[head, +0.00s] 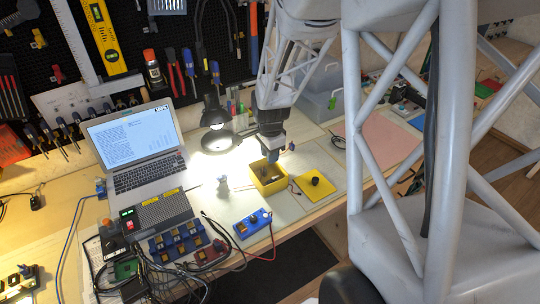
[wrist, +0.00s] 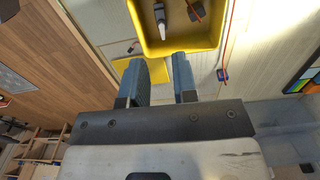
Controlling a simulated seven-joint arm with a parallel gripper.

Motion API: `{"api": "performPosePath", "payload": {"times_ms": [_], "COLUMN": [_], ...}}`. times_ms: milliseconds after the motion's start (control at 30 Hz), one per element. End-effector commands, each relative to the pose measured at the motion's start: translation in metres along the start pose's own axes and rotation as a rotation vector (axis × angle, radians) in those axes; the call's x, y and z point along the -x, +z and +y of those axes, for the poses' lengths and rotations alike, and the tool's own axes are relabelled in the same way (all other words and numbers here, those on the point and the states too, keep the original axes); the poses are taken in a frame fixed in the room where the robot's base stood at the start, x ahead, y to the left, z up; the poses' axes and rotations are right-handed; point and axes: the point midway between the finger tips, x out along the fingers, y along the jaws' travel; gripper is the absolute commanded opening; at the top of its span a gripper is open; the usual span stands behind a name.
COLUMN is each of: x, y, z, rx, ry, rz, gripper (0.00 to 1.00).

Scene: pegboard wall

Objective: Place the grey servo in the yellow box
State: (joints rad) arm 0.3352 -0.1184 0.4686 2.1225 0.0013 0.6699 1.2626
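The yellow box (head: 268,188) stands open on the table under my gripper (head: 272,150). In the wrist view the yellow box (wrist: 178,50) is just beyond the fingertips, partly cut off by the top edge. Inside it lie a dark grey blocky piece (wrist: 195,12) beside a reddish wire and a pale, narrow piece (wrist: 160,20). I cannot tell for sure whether the dark piece is the grey servo. My gripper (wrist: 159,60) has its two fingers apart with nothing seen between them. A small greyish object (head: 222,186) stands on the table left of the box, too small to identify.
A yellow lid (head: 306,193) with a black round thing (head: 317,181) lies right of the box. A tool-covered pegboard (head: 200,60) is behind.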

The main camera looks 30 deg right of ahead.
Motion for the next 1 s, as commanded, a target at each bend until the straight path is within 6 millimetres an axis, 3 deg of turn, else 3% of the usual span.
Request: {"api": "performPosePath", "payload": {"times_ms": [567,767,1000], "x": [0.007,0.036,0.092], "y": [0.004,0.024,0.064], "z": [0.002,0.013,0.045], "rx": [0.031,0.164,0.454], "ry": [-0.006,-0.026,-0.066], "rz": [0.002,0.011,0.034], "gripper": [0.27,0.27,0.27]}}
